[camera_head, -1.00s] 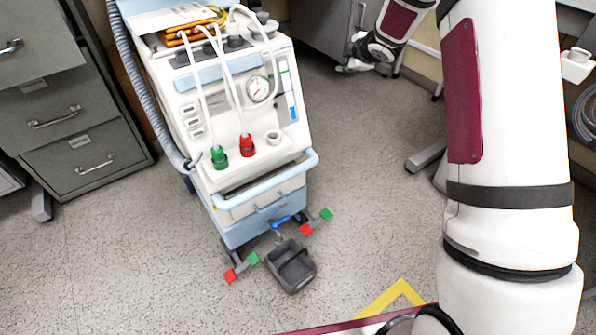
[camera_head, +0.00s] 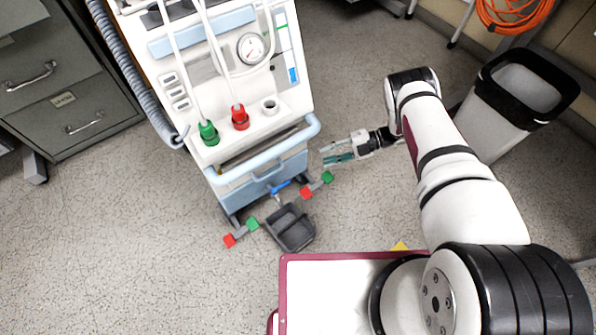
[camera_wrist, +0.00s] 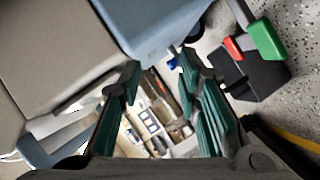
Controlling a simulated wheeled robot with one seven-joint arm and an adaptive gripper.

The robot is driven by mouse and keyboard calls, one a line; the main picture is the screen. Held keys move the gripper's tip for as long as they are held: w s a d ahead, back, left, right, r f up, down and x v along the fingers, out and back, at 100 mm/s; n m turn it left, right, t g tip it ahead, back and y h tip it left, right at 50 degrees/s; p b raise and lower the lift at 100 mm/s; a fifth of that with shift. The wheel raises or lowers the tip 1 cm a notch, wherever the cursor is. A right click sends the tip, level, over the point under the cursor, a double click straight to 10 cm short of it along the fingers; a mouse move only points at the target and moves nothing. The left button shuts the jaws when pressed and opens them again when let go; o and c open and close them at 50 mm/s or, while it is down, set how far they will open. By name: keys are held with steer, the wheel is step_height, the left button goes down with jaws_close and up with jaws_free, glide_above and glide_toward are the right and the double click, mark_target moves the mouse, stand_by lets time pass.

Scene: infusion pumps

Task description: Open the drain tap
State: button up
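The drain tap, with a blue lever (camera_head: 281,187), sits low on the front of the white and blue pump cart (camera_head: 222,165), above a dark grey open tray (camera_head: 290,228) on the floor. My gripper (camera_head: 324,154) is to the right of the cart front, higher in the picture than the tap and apart from it. Its green-padded fingers (camera_wrist: 155,95) are apart with nothing held. In the wrist view a small blue piece (camera_wrist: 172,62) shows near the right finger; I cannot tell whether it is the tap lever.
Red and green ended feet (camera_head: 318,184) stick out either side of the tray. A grey cabinet (camera_head: 60,85) stands left, and a white bin with a black rim (camera_head: 515,95) stands right.

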steer(key=g, duration=0.2)
glide_toward(281, 186)
steer(key=a+f+y+b, duration=0.1)
steer(key=a+f+b, duration=0.2)
steer(key=a, duration=0.2)
steer(key=shift+s+a+n, duration=0.35)
steer(key=shift+n, duration=0.05)
jaws_close()
